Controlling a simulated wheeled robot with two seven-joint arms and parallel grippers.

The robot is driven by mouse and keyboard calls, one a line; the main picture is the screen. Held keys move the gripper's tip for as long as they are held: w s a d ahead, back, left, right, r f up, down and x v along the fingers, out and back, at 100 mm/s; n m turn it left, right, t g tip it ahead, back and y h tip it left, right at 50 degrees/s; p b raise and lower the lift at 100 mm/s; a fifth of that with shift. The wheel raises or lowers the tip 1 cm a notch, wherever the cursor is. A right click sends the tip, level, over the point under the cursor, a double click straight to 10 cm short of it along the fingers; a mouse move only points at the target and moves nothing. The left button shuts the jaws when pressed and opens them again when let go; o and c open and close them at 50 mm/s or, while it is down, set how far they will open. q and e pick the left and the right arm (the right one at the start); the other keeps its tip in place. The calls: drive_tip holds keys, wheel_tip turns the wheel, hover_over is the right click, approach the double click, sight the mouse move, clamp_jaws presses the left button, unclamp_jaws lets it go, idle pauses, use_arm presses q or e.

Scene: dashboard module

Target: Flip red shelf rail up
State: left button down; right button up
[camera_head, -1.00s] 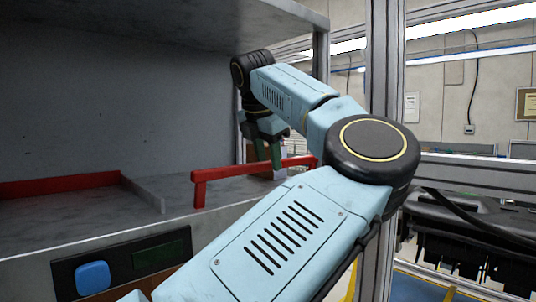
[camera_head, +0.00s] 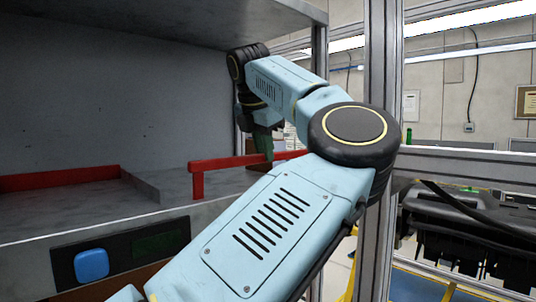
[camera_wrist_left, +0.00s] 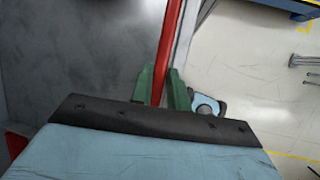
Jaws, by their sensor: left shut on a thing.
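The red shelf rail (camera_head: 225,163) stands raised along the front edge of the grey shelf (camera_head: 100,210), with its left-hand leg reaching down to the edge. My left gripper (camera_head: 262,148) comes down from above onto the rail's right part. In the left wrist view its green fingers (camera_wrist_left: 160,82) sit on either side of the red rail (camera_wrist_left: 169,45) and are shut on it. My left arm hides the rail's right end in the head view. My right gripper is not in view.
A second red rail (camera_head: 60,178) lies at the back left of the shelf. An upper shelf (camera_head: 170,18) overhangs. A blue button (camera_head: 91,265) is on the front panel. Metal frame posts (camera_head: 382,80) stand to the right.

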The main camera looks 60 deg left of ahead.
use_arm(q)
drive_tip(key=shift+s+a+r, duration=0.1)
drive_tip(key=shift+a, duration=0.2)
drive_tip(key=c, duration=1.6)
unclamp_jaws()
drive_tip(key=shift+c, duration=0.2)
drive_tip(key=shift+o, duration=1.2)
drive_tip(key=shift+a, duration=0.35)
drive_tip(key=shift+d, duration=0.15)
drive_tip(key=shift+d, duration=0.1)
drive_tip(key=b+v, duration=0.1)
drive_tip(key=v, duration=1.1)
